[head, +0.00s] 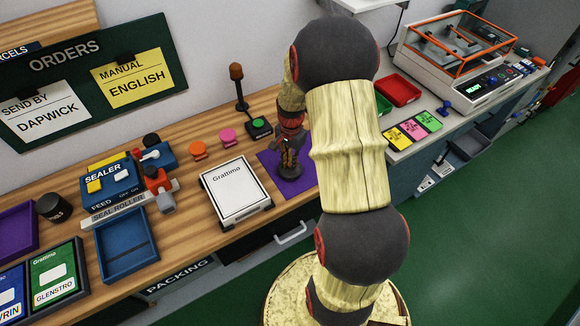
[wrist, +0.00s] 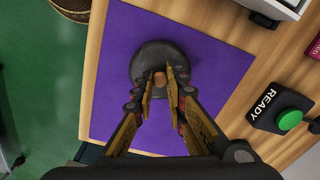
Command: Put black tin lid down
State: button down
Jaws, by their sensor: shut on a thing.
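The black tin lid (wrist: 158,52) is a round dark disc with a small brownish knob (wrist: 160,77). My gripper (wrist: 160,74) is shut on the knob from above. The purple mat (wrist: 205,45) is under the lid. In the head view, my gripper (head: 289,150) points down at the lid (head: 289,173) over the purple mat (head: 270,160), and the lid looks level. I cannot tell whether the lid touches the mat or hangs just above it. The fingers hide part of the lid's near side.
A white Grattimo box (head: 235,190) stands left of the mat. The READY button box (wrist: 282,112) with a green button is close by. Orange (head: 198,150) and pink (head: 227,135) items and a dark post (head: 239,88) stand behind. The bench edge is close in front.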

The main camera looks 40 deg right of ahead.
jog(key=shift+f, duration=1.1)
jog(key=shift+f+b, duration=0.15)
jog(key=shift+b, duration=0.15)
jog(key=c, duration=1.8)
grip_release()
